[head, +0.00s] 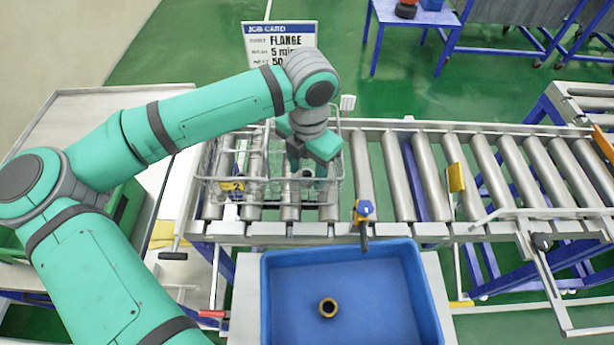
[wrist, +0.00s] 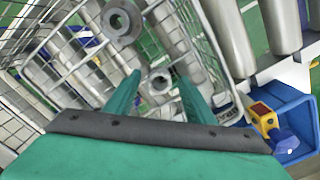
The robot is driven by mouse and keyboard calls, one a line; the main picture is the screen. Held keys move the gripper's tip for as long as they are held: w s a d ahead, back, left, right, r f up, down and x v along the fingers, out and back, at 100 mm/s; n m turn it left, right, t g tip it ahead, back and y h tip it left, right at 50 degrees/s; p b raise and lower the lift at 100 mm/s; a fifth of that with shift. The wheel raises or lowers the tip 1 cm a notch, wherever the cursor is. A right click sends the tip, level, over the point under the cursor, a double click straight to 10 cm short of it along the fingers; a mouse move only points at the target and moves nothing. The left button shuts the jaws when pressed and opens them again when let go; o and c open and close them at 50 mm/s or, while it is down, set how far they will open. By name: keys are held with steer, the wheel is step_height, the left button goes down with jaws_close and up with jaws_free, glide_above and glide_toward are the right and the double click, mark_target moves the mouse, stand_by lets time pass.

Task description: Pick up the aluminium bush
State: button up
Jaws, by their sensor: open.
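A small silver ring-shaped piece, which looks like the aluminium bush (wrist: 160,79), lies in the wire basket (head: 208,181). In the wrist view it appears between and just beyond my green fingertips (wrist: 160,88), with no contact visible. My gripper (head: 312,172) reaches down into the right part of the basket in the head view, its jaws open and apart. A larger dark grey ring (wrist: 121,22) also lies in the basket, up and left of the bush in the wrist view. In the head view the gripper and wires partly hide the basket's contents.
The basket stands on a roller conveyor (head: 395,180). A blue-topped valve (head: 364,210) stands at the conveyor's front edge. The basket's wire walls surround my fingers. Rollers to the right are clear.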

steer(key=c, duration=1.1)
steer(key=shift+r, duration=0.1)
steer(key=shift+c, duration=0.3)
